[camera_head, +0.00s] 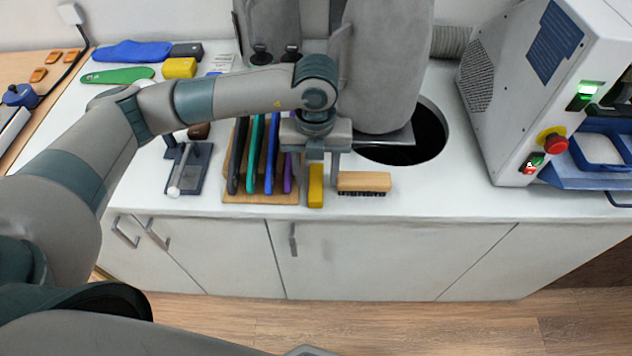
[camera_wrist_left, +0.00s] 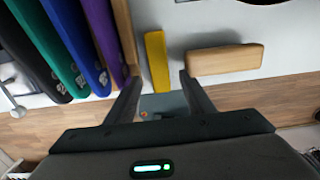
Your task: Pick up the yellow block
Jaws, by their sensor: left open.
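The yellow block (camera_head: 316,186) is a narrow bar on the white counter, between the rack of coloured insoles and a wooden brush. My left gripper (camera_head: 318,172) is open over it, fingers pointing down. In the left wrist view the yellow block (camera_wrist_left: 157,62) lies between the two fingers of the left gripper (camera_wrist_left: 158,78), apart from both. The left finger is close to the rack's edge and the right finger close to the brush. I cannot tell the exact height of the fingertips over the counter. My right gripper is not in view.
The wooden brush (camera_head: 364,181) lies right of the block; the rack of insoles (camera_head: 262,197) stands left. Behind are a round dark hole (camera_head: 430,140) and a grey hanging form (camera_head: 385,60). A machine (camera_head: 530,90) stands at right. Another yellow block (camera_head: 179,68) lies at the back left.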

